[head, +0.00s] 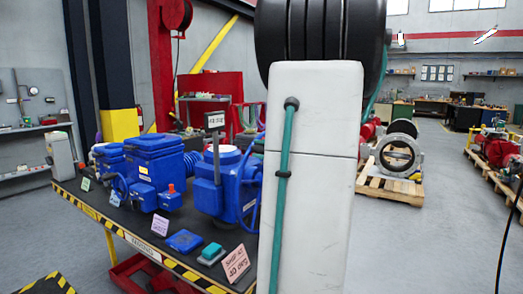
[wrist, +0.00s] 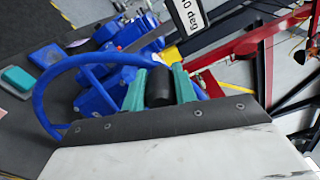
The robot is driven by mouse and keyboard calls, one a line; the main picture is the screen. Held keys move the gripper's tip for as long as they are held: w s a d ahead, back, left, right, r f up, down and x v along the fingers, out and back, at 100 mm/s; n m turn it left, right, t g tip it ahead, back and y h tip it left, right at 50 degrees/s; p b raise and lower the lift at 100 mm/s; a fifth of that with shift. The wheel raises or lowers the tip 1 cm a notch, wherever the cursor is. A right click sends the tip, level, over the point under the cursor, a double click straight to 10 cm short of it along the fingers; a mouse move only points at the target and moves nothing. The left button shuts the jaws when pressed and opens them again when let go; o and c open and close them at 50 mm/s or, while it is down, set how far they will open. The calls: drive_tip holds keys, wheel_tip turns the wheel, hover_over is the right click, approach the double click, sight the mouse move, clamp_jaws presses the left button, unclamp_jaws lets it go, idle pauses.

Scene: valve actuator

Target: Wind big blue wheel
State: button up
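The big blue wheel (wrist: 46,92) curves as a thick ring across the left of the wrist view. In the head view, part of its blue rim (head: 243,181) shows left of my white arm, which hides the rest. My gripper (wrist: 161,82) has teal fingers on both sides of a black cylindrical handle (wrist: 160,90) by the wheel's rim. The handle fills the gap and the fingers look closed on it. How the handle joins the rim is hidden. The blue valve actuator body (head: 207,196) stands on the table beside the wheel. My gripper is hidden in the head view.
The dark table (head: 130,222) with a striped edge holds more blue actuators (head: 152,165), a teal block (head: 211,252) and a pink card sign (head: 235,262). A "0 deg" sign (wrist: 188,15) stands near the wheel in the wrist view. Floor at right is open before a pallet (head: 389,188).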

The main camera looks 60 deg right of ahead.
drive_tip(key=o, duration=0.4)
drive_tip(key=shift+f, duration=0.1)
drive_tip(key=shift+c, duration=0.2)
drive_tip(key=s, duration=0.8)
drive_tip(key=shift+a, duration=0.1)
